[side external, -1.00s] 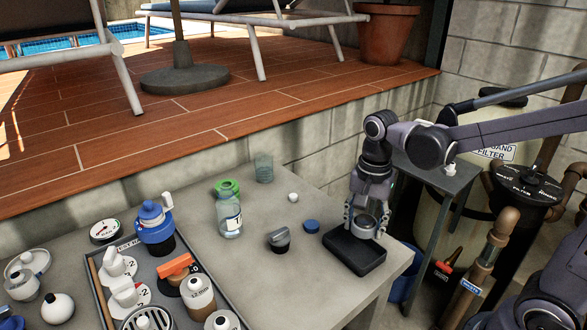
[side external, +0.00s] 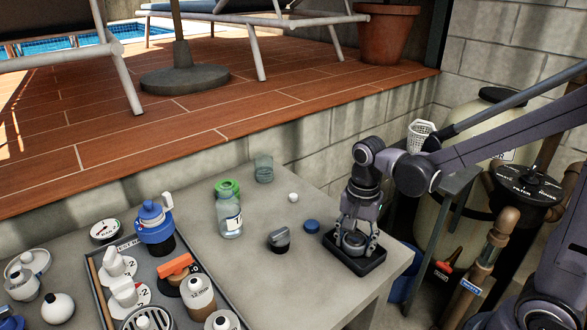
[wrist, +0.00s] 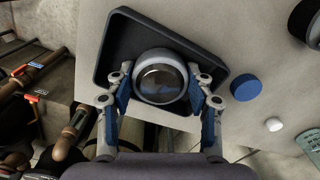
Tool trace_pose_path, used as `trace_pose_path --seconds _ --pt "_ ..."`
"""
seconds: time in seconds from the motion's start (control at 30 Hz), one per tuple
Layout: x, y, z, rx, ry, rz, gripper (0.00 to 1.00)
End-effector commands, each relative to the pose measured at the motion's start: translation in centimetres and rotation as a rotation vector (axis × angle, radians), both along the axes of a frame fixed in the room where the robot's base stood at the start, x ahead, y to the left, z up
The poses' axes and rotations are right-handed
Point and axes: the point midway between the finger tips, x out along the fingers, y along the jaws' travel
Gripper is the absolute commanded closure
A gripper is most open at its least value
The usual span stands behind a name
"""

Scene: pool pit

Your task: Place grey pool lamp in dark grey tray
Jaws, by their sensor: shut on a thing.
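The grey pool lamp (wrist: 160,78) is a round grey ring with a dark glass face. In the wrist view it sits between the two fingers of my gripper (wrist: 162,98), which touch it from both sides. The dark grey tray (wrist: 122,40) is right behind the lamp in that view. In the side view my gripper (side external: 356,238) is low over the tray (side external: 372,262), with the lamp (side external: 354,243) held between its fingers inside the tray's outline. I cannot tell whether the lamp touches the tray floor.
A blue cap (side external: 312,226), a dark round knob (side external: 279,239) and a small white piece (side external: 293,197) lie left of the tray. The tray is close to the table's right edge.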

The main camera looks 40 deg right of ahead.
Motion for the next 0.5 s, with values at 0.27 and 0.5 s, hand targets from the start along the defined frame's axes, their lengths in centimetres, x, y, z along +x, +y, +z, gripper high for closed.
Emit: trace_pose_path --seconds 0.27,0.5 --pt "0.02 0.0 -0.19 0.0 0.0 0.0 0.24" --pt "0.01 0.0 -0.11 0.0 0.0 0.0 0.24"
